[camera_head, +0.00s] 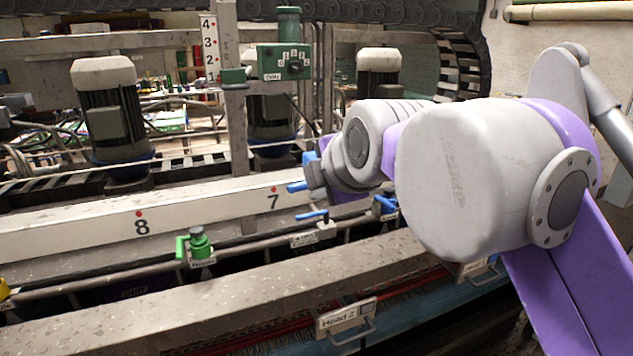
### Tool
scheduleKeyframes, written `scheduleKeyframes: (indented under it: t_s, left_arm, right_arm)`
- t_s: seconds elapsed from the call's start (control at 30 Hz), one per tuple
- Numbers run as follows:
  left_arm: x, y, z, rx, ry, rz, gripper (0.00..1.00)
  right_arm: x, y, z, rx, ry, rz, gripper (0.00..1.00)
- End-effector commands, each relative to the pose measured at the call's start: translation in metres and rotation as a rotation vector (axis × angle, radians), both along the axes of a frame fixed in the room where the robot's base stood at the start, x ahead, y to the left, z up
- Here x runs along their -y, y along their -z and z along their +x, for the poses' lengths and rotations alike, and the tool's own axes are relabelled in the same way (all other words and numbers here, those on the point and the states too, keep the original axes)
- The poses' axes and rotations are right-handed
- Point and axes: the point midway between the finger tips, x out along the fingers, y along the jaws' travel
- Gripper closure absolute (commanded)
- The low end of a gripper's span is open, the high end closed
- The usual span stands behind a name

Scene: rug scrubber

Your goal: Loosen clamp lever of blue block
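A small blue lever (312,215) sticks out to the left on the long rail, above a pale labelled block (313,236). A blue block (385,204) sits further right on the same rail, partly hidden under my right arm. My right gripper (304,176) comes in from the right, above and slightly left of the blue lever. It has blue parts at its tip and looks apart from the lever. I cannot tell whether its fingers are open or shut. My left gripper is not in view.
A green block with a lever (199,244) sits left on the rail, with a yellow part (4,290) at the far left edge. A green control box (284,62) and grey motors (112,105) stand behind. A labelled front beam (190,312) runs below the rail.

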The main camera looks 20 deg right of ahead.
Motion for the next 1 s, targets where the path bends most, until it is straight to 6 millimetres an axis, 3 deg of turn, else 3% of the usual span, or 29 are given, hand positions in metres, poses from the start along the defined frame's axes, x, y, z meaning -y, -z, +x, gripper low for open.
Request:
scheduleKeyframes:
  t_s: [0.23,0.7,1.0]
  left_arm:
    - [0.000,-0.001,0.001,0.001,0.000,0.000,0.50]
    - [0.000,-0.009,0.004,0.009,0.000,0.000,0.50]
    - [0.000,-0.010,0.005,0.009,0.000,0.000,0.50]
  right_arm:
    - [0.000,-0.009,-0.013,0.000,0.000,0.000,0.71]
    - [-0.003,-0.056,-0.082,0.001,0.001,0.001,0.71]
    - [-0.003,-0.060,-0.090,0.000,0.000,0.000,0.71]
